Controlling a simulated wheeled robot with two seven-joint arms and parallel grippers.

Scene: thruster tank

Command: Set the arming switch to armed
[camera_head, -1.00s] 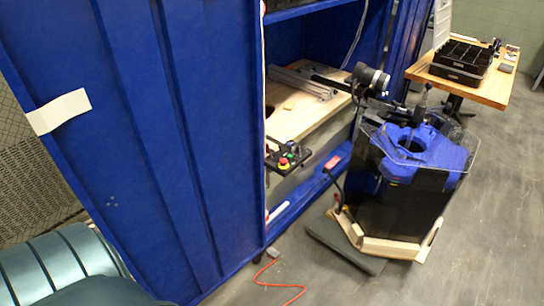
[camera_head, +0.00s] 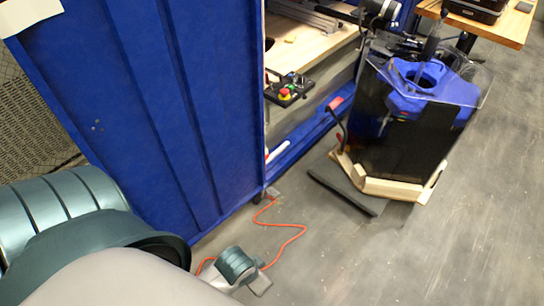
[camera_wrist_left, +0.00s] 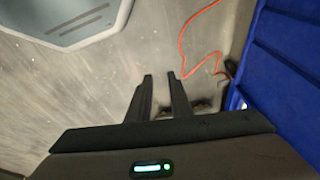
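A small dark control box (camera_head: 296,88) sits at the front edge of the wooden bench inside the blue cabinet in the head view. It carries a red button (camera_head: 284,93) and small green and yellow parts. The arming switch cannot be made out at this size. My left gripper (camera_wrist_left: 160,76) shows in the left wrist view with its two dark fingers apart and nothing between them. It points at the bare floor, away from the box. In the head view my left arm fills the lower left, and the fingers cannot be made out. My right gripper is not in view.
The blue cabinet wall (camera_head: 175,110) stands between my left arm and the bench (camera_head: 310,45). An orange cable (camera_head: 290,238) lies on the floor. A black and blue tank (camera_head: 405,125) stands right of the bench opening. Open floor (camera_head: 350,265) lies in front.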

